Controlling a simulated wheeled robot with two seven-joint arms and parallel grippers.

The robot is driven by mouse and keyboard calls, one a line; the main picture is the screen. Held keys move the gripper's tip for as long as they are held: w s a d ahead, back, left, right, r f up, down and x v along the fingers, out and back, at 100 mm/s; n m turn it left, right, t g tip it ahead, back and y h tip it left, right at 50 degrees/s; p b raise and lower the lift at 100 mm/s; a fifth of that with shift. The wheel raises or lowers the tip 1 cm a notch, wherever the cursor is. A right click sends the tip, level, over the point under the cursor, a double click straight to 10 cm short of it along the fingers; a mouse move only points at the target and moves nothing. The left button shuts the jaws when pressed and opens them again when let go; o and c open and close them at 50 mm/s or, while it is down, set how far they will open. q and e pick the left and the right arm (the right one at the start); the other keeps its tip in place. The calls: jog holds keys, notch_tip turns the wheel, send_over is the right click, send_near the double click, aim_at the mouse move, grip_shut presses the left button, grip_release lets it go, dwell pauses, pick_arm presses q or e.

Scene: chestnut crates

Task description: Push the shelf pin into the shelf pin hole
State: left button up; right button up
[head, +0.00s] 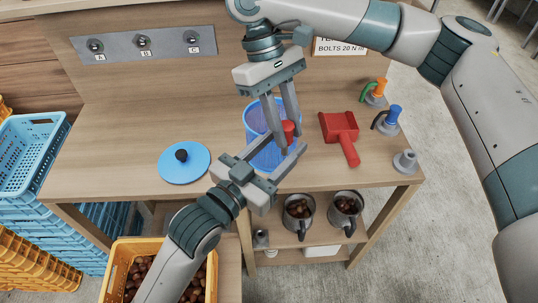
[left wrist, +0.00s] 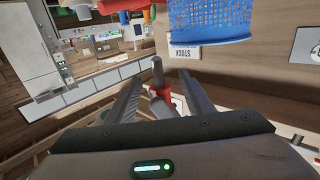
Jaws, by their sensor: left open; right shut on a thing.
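A small red piece (head: 289,131) sits between the fingertips of my right gripper (head: 288,136), which comes down from the top and is shut on it. My left gripper (head: 286,143) reaches up from below, its open fingers spread on either side of the red piece's lower area. In the left wrist view a grey rod (left wrist: 158,72) with a red part (left wrist: 164,103) shows between the open left fingers. I take this as the shelf pin, but its full shape is partly hidden. I cannot make out the shelf pin hole in either view.
A blue mesh basket (head: 253,119) stands behind the grippers. A blue lid (head: 172,166) lies left, and a red scoop (head: 339,126) lies right. Several stands line the right edge. Metal jugs (head: 298,214) sit on the shelf below. The table's left part is clear.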

pick_arm(q)
jog(key=x, duration=0.5)
jog(key=shift+d, duration=0.1)
jog(key=c, duration=1.2)
pick_arm(e)
jog(key=o, duration=1.2)
jog(key=shift+r, duration=0.1)
jog(key=v, duration=1.2)
jog(key=shift+w, duration=0.1)
